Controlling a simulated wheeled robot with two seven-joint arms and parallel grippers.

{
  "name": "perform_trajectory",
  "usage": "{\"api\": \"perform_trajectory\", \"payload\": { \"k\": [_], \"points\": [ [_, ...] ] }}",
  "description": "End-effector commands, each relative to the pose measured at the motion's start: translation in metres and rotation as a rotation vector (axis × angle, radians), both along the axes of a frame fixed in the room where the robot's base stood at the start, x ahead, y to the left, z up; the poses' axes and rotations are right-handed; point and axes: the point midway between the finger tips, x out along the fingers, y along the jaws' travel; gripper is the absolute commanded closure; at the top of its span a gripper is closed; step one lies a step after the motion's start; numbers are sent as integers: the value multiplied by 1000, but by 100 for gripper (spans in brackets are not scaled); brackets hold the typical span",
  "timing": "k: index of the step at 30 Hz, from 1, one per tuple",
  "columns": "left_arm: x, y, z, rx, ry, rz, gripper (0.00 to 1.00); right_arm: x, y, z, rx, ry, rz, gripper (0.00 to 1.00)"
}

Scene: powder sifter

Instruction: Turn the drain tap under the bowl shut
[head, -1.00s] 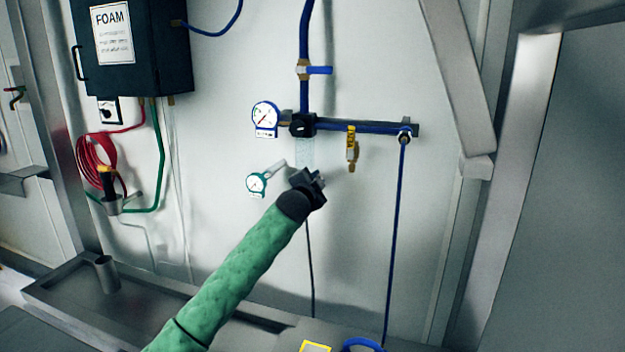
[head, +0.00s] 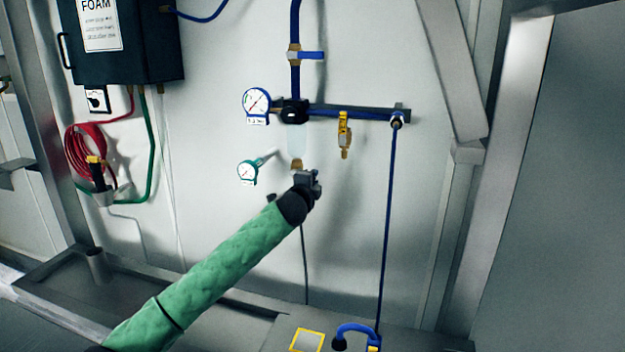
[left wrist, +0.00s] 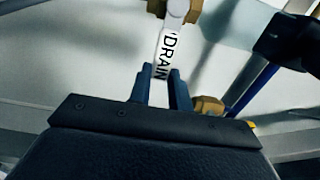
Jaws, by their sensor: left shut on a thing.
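The clear bowl (head: 297,140) hangs under a black regulator head on the wall pipe, with a brass fitting (head: 297,164) at its bottom. My left gripper (head: 314,182) is just below and to the right of that fitting. In the left wrist view, the drain tap's white lever (left wrist: 172,50), marked DRAIN, runs from a brass body (left wrist: 178,8) down to between the fingertips (left wrist: 164,78). The gripper is shut on the lever's end. In the head view the gripper hides the lever. My right gripper is not in view.
A blue-rimmed gauge (head: 256,102) sits left of the regulator and a green-rimmed gauge (head: 248,172) below it. A brass valve (head: 344,135) hangs to the right, beside a blue hose (head: 389,220). A foam box (head: 125,45) is at upper left.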

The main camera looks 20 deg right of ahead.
Motion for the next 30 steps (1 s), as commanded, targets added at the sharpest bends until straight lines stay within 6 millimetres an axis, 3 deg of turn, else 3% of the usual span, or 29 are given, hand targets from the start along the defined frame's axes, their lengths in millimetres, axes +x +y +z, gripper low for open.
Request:
{"api": "perform_trajectory", "payload": {
  "k": [12, 13, 16, 28, 30],
  "points": [
    [-1, -1, -3, 6, -2, -1, 100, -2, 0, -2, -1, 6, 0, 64],
    [-1, -1, -3, 6, -2, -1, 75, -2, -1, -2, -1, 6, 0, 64],
    [0, -1, -2, 6, -2, -1, 58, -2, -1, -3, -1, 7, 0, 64],
    [-6, 4, -3, 6, -3, 0, 58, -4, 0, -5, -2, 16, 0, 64],
    [-12, 8, -4, 4, -3, -1, 58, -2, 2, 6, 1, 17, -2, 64]
  ]
}}
